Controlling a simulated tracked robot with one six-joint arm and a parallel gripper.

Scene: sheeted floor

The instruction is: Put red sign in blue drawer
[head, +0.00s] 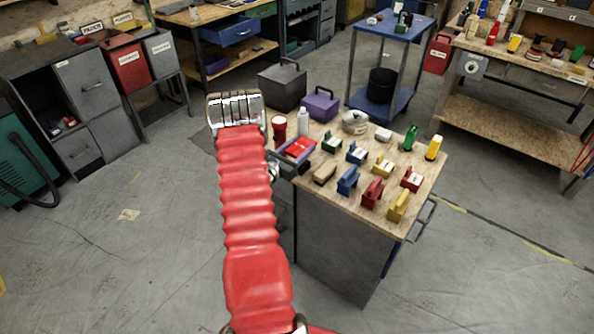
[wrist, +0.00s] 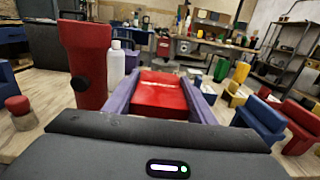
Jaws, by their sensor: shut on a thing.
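My gripper (head: 297,147) has purple fingers and is low over the near left part of the wooden tabletop. It is shut on a flat red piece, which looks to be the red sign (wrist: 160,93); the piece lies between both fingers in the wrist view (wrist: 159,102). Its lower side is hidden, and I cannot tell whether it touches the tabletop. The blue drawer (head: 230,32) is in the workbench at the back, upper left in the head view, far from my gripper.
The wooden-topped cabinet (head: 345,190) carries several colored blocks to the right. A grey box (head: 282,88) and a purple box (head: 320,104) are further back. Floor at left is mostly clear.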

